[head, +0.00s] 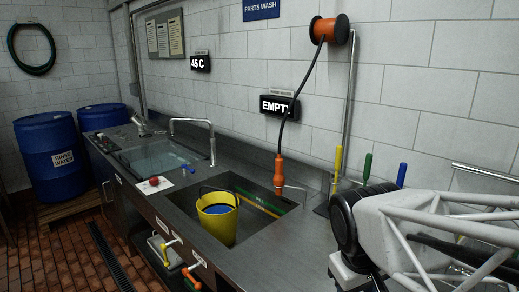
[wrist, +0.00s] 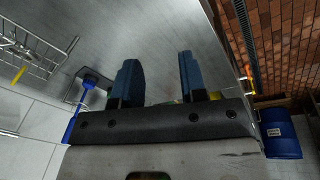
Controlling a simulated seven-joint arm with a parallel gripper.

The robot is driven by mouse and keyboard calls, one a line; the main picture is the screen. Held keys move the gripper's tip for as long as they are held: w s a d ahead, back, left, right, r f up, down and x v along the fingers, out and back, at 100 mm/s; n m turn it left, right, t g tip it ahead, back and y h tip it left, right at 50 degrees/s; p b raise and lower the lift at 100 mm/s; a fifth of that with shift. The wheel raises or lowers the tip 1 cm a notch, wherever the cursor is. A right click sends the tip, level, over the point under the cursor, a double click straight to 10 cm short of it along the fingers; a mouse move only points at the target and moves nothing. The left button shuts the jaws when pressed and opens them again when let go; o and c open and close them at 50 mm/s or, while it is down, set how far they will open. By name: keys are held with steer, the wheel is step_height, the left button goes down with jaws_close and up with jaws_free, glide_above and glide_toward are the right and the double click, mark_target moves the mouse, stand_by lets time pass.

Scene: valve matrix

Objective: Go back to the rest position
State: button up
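My gripper (wrist: 160,75) shows in the wrist view as two blue fingers standing well apart. Nothing is between them, so it is open and empty. Behind the fingertips is the bare steel counter (wrist: 155,35), and I cannot tell the distance to it. In the head view my arm enters from the lower right, over the right end of the counter (head: 255,262). The fingers cannot be made out there. The task names no other object.
A yellow bucket (head: 217,222) with blue contents stands in the right sink. Yellow (head: 337,165), green (head: 367,168) and blue (head: 401,176) handles stand upright near my arm. A wire rack (wrist: 38,48) is at upper left in the wrist view. An orange nozzle (head: 279,172) hangs over the sink.

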steer(key=s+m, duration=0.2)
steer(key=s+d+m+t+y, duration=0.1)
steer(key=s, duration=0.1)
steer(key=shift+r+m, duration=0.15)
steer(key=shift+m, duration=0.15)
stand_by(1.1)
